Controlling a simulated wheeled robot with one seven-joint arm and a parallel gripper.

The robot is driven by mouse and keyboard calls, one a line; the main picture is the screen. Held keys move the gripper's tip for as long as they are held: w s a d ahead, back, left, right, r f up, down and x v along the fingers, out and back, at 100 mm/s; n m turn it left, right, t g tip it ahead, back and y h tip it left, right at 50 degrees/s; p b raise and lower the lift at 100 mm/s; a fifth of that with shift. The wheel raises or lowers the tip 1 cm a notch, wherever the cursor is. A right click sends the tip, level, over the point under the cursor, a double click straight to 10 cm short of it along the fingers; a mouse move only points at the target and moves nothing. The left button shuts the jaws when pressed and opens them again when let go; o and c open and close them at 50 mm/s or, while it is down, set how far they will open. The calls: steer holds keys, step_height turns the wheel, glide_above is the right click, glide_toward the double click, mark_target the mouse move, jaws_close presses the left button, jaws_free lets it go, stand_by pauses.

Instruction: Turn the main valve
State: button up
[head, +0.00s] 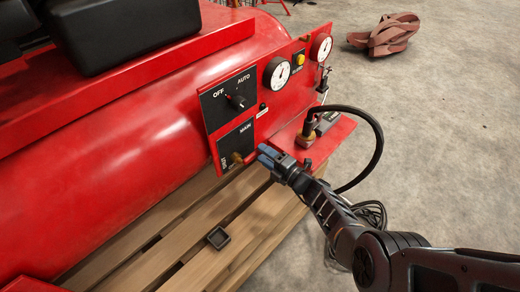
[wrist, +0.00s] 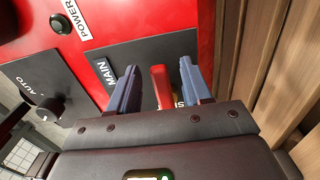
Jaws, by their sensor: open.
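The main valve (head: 236,158) is a small brass-coloured fitting on the black plate marked MAIN (head: 236,143), low on the red machine's front panel. My gripper (head: 264,153) is just to the right of it, its blue fingers apart and pointing at the plate. In the wrist view a red bar (wrist: 161,86), seemingly the valve's handle, shows between the two fingers, with a gap on each side. The fingers hide part of the plate and its lower lettering. In the head view I cannot make out the handle clearly.
Above the valve is an OFF/AUTO knob (head: 237,101). A black hose (head: 377,140) loops close to my arm. A wooden pallet (head: 200,215) lies below. Concrete floor at right is mostly clear.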

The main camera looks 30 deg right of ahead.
steer(key=p+v, duration=0.1)
steer(key=v, duration=0.4)
